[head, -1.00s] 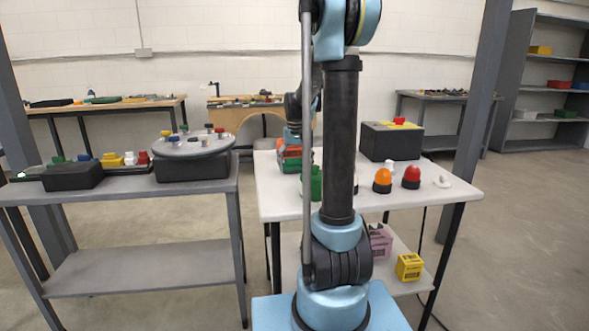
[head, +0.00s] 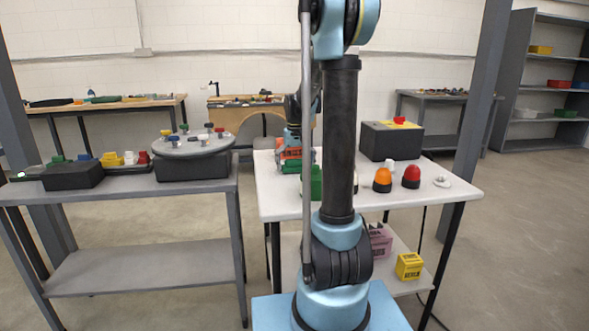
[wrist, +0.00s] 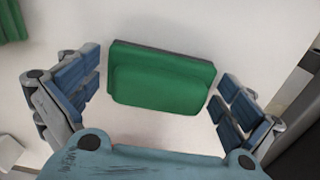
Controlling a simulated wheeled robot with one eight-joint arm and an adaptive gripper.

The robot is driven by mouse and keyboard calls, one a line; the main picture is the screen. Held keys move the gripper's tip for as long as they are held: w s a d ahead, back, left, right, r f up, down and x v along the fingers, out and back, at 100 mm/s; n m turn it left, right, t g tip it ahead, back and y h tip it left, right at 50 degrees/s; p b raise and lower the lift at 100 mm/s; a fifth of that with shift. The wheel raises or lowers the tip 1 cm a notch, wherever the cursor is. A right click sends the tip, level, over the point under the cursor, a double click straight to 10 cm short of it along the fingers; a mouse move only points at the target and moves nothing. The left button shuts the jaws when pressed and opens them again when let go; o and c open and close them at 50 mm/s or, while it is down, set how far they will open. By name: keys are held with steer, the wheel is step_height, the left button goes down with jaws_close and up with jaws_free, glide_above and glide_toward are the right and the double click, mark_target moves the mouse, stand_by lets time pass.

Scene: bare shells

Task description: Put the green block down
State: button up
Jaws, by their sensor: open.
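The green block (wrist: 160,85) sits between the two fingers of my gripper (wrist: 160,83) in the wrist view, over the white tabletop. The fingers are open, with a narrow gap showing at each side of the block. Its near face is bright green and its far upper edge is dark. In the head view my gripper (head: 292,153) is low over the white table (head: 440,199), left of my arm column, with some green showing under it. My own arm partly hides this area, and the block's contact with the table is hard to see.
Another green object (head: 316,183) stands nearer the front; a green piece (wrist: 12,22) shows at the wrist view's upper left. Orange (head: 382,180) and red (head: 411,177) domes, a white disc (head: 442,181) and a dark box (head: 391,142) stand right.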

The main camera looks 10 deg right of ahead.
mark_target(295, 160)
step_height(295, 160, up, 12)
stand_by(0.6)
